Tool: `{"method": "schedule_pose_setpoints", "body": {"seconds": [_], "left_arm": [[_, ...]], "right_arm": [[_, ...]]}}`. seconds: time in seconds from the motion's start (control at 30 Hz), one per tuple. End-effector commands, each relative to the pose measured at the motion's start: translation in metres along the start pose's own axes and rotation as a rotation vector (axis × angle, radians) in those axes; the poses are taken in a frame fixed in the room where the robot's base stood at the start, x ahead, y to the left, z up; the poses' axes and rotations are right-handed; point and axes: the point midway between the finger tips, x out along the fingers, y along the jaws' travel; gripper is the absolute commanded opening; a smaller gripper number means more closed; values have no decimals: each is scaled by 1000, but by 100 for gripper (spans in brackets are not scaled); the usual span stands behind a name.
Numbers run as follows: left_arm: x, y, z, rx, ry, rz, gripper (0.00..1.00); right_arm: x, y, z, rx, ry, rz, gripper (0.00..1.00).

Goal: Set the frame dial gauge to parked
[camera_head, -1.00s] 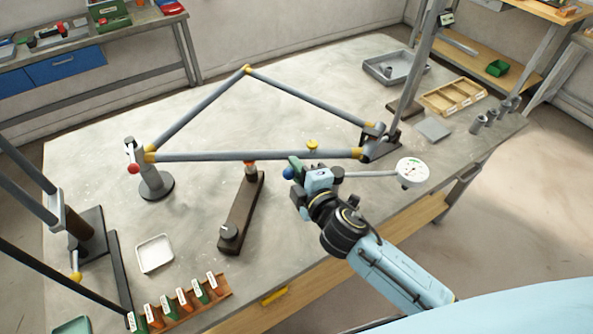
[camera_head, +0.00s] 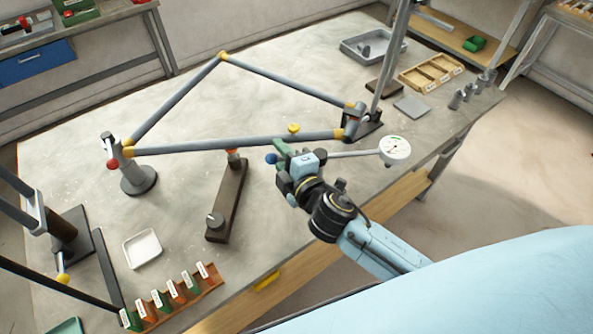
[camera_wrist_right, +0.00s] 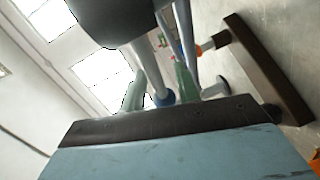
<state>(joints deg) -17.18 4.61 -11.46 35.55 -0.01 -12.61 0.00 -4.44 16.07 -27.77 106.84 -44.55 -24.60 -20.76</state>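The frame dial gauge has a round white dial (camera_head: 395,149) at the right end of a thin grey arm. A blue ball knob (camera_head: 271,158) is at the arm's left end. The gauge arm lies in front of the grey tube frame (camera_head: 235,144) with yellow joints. My right gripper (camera_head: 278,154) is at the blue knob and hides part of the gauge arm. In the right wrist view the blue knob (camera_wrist_right: 163,98) sits between two green fingers, with visible gaps, so the gripper looks open around it. My left gripper is not in view.
A dark bar (camera_head: 229,200) lies on the table (camera_head: 90,125) left of my right gripper. A red-tipped clamp post (camera_head: 138,178) stands under the frame's left corner. A white tray (camera_head: 142,249) and labelled bins (camera_head: 170,298) are near the front edge. A wooden divided tray (camera_head: 431,73) is at right.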

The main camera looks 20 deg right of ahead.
Motion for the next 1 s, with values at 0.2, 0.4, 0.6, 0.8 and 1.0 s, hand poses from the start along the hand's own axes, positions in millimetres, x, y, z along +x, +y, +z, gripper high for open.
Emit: {"method": "schedule_pose_setpoints", "body": {"seconds": [0.2, 0.4, 0.6, 0.8, 1.0], "left_arm": [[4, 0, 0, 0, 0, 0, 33], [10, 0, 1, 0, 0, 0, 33], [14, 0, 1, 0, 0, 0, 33], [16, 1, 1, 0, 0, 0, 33], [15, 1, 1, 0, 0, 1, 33]], "right_arm": [[-44, -2, 0, 1, 0, -4, 32], [-85, -2, 0, 1, -1, -4, 32], [-111, -2, 0, 1, -1, -3, 32], [-122, 0, 0, 0, 0, 0, 32], [-122, 0, 0, 0, 0, 0, 32]]}}
